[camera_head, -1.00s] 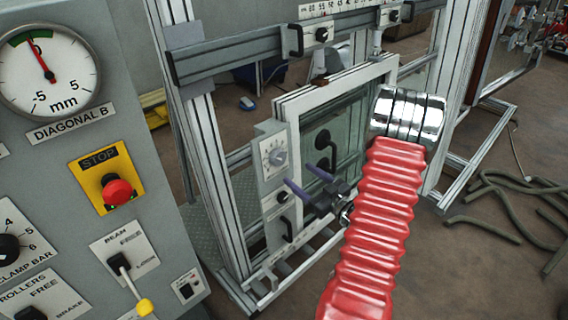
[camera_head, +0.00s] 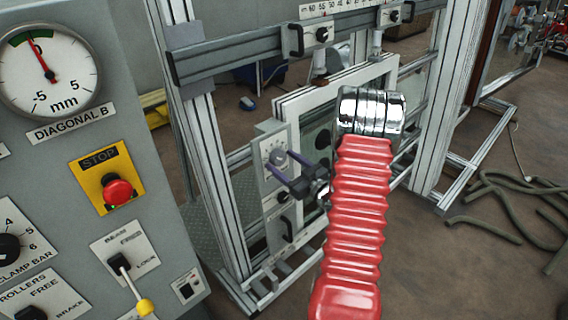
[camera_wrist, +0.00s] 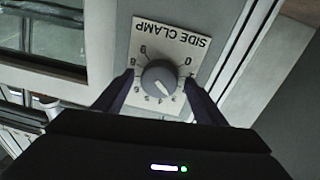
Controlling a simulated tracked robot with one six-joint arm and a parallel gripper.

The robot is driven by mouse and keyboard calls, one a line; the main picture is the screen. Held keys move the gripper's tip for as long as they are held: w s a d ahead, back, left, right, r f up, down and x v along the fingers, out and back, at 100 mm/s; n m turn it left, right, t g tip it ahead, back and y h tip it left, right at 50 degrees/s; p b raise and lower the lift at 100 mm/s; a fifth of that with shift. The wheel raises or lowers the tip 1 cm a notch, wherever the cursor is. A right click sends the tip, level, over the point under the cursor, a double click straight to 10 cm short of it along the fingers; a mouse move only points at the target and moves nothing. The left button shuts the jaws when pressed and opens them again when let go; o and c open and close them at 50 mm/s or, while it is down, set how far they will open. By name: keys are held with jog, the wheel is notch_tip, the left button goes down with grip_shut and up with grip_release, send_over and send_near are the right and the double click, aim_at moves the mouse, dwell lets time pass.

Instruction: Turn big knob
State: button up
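The big knob (camera_wrist: 161,77) is a round grey dial on a pale plate marked SIDE CLAMP, upside down in the wrist view. In the head view the knob (camera_head: 277,157) sits on the grey panel of the frame. My gripper (camera_wrist: 160,82) is open, with one dark purple finger on each side of the knob. I cannot tell whether the fingers touch it. In the head view my gripper (camera_head: 274,166) is at the knob, its fingers pointing left toward the plate and partly covering its lower part.
A small black knob (camera_head: 283,196) and a black handle (camera_head: 287,229) are below on the same panel. A console with a red stop button (camera_head: 117,191) stands at the left. Hoses (camera_head: 510,205) lie on the floor at the right.

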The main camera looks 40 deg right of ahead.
jog(key=c, duration=1)
jog(key=shift+m, duration=0.5)
jog(key=o, duration=1)
jog(key=shift+s, duration=0.1)
jog(key=s, duration=1.3)
jog(key=shift+s+a, duration=0.25)
jog(key=shift+s, duration=0.1)
